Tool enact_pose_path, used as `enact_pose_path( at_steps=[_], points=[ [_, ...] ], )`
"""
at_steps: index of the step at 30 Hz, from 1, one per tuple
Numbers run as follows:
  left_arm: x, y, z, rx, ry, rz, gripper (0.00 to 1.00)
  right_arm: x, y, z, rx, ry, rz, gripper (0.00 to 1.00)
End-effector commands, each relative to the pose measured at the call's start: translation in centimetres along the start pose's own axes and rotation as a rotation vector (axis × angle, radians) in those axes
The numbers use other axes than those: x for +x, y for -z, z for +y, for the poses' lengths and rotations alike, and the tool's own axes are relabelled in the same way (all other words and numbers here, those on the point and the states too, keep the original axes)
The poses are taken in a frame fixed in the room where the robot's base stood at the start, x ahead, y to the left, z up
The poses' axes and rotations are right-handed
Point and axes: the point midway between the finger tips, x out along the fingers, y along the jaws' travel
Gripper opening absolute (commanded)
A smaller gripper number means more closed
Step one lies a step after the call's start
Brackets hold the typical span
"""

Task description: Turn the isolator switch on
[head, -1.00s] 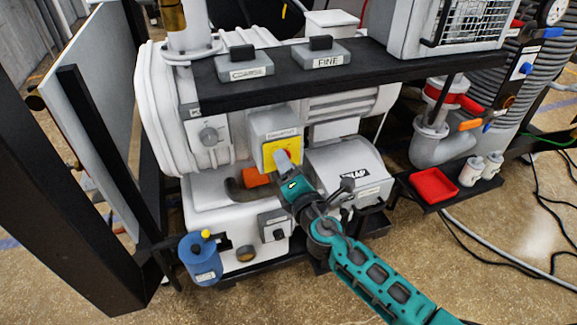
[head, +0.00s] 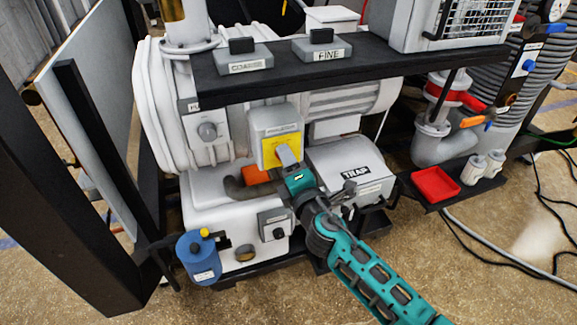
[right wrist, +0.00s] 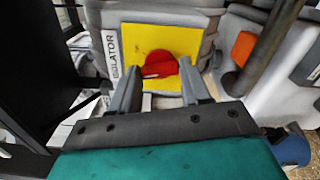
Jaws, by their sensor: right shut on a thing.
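The isolator switch is a grey box (head: 270,118) with a yellow face plate (head: 270,146) on the white pump unit. My right gripper (head: 286,154) is at the plate and hides the knob in the head view. In the right wrist view its two grey fingers stand on either side of the red knob, shut on it. My left gripper is not in view.
A black shelf (head: 350,75) with the COARSE (head: 243,62) and FINE (head: 321,50) boxes runs above the isolator. A grey TRAP box (head: 348,170) is right of my gripper. An orange part (head: 255,175) and dark pipe sit just below. A red tray (head: 435,185) stands farther right.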

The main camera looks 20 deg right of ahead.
Motion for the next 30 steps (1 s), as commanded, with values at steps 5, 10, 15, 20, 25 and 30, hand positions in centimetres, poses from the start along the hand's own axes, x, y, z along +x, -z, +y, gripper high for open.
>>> enact_pose_path(
  at_steps=[5, 10, 15, 20, 25, 30],
  points=[
    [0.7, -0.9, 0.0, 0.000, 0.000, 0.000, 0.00, 0.0, 0.1, -0.3, 0.172, 0.000, -0.002, 0.16],
    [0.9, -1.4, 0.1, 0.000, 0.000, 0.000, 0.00, 0.0, 0.0, -0.2, 0.333, 0.001, -0.002, 0.16],
    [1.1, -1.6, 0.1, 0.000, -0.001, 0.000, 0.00, 0.0, 0.0, -0.1, 0.483, 0.001, -0.002, 0.16],
    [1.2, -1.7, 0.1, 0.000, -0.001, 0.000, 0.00, 0.0, 0.0, -0.1, 0.604, 0.001, -0.002, 0.16],
    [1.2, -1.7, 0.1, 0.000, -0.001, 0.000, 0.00, 0.0, 0.0, -0.1, 0.701, 0.001, -0.002, 0.16],
    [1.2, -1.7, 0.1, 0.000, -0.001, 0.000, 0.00, 0.0, 0.0, 0.0, 0.761, 0.001, -0.002, 0.16]
  ],
)
